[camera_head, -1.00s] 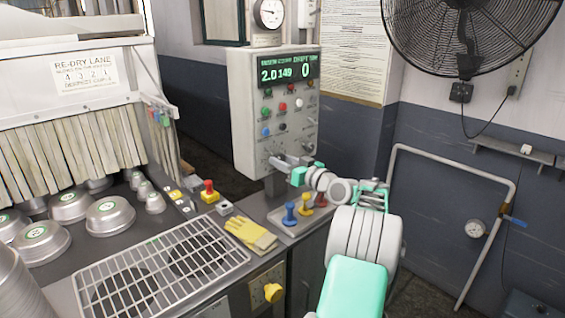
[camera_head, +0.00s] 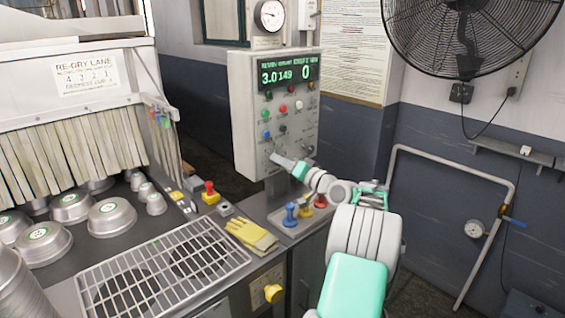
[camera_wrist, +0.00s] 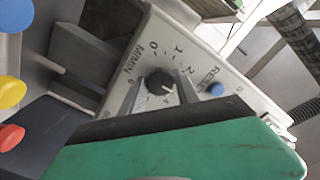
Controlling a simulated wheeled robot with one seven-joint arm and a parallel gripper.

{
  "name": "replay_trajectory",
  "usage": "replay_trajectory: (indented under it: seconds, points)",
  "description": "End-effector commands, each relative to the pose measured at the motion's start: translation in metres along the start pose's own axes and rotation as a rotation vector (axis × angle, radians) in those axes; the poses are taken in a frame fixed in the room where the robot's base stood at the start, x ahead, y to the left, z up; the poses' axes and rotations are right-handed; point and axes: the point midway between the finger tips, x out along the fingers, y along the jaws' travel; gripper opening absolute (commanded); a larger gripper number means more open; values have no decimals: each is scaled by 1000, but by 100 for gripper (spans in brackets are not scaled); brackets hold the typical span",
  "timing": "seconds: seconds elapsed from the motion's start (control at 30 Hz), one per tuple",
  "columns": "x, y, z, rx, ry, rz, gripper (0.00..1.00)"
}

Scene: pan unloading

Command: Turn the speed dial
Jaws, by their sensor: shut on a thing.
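The speed dial is a dark round knob (camera_wrist: 161,82) on a pale panel, marked M/MIN with a printed scale showing 0, 1 and 2. A light pointer mark sits at the knob's lower right. My gripper (camera_wrist: 162,92) has one finger on each side of the knob and is shut on it. The fingers and green gripper body cover part of the scale. In the head view, my gripper (camera_head: 276,158) reaches the lower part of the control box (camera_head: 243,120), and the knob is hidden. The green display (camera_head: 287,74) reads 3.0, 149 and 0.
Coloured buttons (camera_head: 283,107) sit above the gripper on the box. Yellow gloves (camera_head: 250,236) and a wire grate (camera_head: 165,265) lie on the counter to the left.

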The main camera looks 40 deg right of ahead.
Motion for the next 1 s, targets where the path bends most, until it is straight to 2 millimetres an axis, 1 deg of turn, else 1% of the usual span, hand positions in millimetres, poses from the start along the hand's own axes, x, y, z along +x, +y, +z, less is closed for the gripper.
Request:
replay_trajectory:
  seconds: [0.5, 0.53, 0.77, 1.0]
  points:
    - [0, 0, -1, 21, 3, 0, 0]
    - [0, 0, -1, 21, 3, 0, 40]
    - [0, 0, -1, 21, 2, 0, 58]
    - [-1, 0, 0, 22, 1, 0, 58]
